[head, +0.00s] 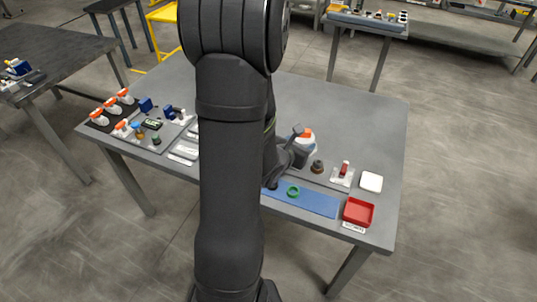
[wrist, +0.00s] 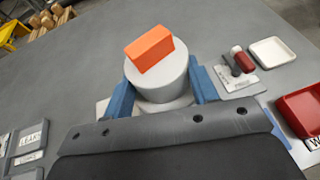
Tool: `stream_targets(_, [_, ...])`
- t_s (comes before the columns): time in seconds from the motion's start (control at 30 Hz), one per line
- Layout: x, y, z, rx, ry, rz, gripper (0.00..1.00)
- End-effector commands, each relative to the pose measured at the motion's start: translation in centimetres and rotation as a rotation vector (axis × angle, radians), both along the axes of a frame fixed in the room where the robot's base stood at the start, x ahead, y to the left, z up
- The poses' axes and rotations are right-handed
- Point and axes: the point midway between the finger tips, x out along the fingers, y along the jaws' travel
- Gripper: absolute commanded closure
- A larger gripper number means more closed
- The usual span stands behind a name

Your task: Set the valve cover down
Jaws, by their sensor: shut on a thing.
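The valve cover, a white round body with an orange block on top (wrist: 160,75), sits between the blue fingers of my gripper (wrist: 163,92) in the wrist view. The fingers are shut on its sides. In the head view the cover (head: 306,136) shows orange and white beside my dark gripper (head: 298,149), over the right part of the table. A pale flat part shows under the cover in the wrist view. I cannot tell whether the cover touches what is below it. Its lower front is hidden by my gripper body.
A red tray (head: 358,212), a white dish (head: 371,182), a stand with a red-topped part (head: 342,174) and a brown knob (head: 317,167) lie at right. A green ring (head: 293,191) is on a blue mat (head: 318,203). Several orange-and-white parts (head: 111,107) stand at left. The back right table is clear.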

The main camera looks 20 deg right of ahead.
Motion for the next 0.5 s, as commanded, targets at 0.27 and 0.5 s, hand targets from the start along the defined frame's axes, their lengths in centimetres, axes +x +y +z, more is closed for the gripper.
stream_targets(0.27, [3.1,2.4,-1.1,0.000,0.001,0.050,0.71])
stream_targets(0.5, [7.3,5.3,-4.3,0.001,0.002,0.049,0.71])
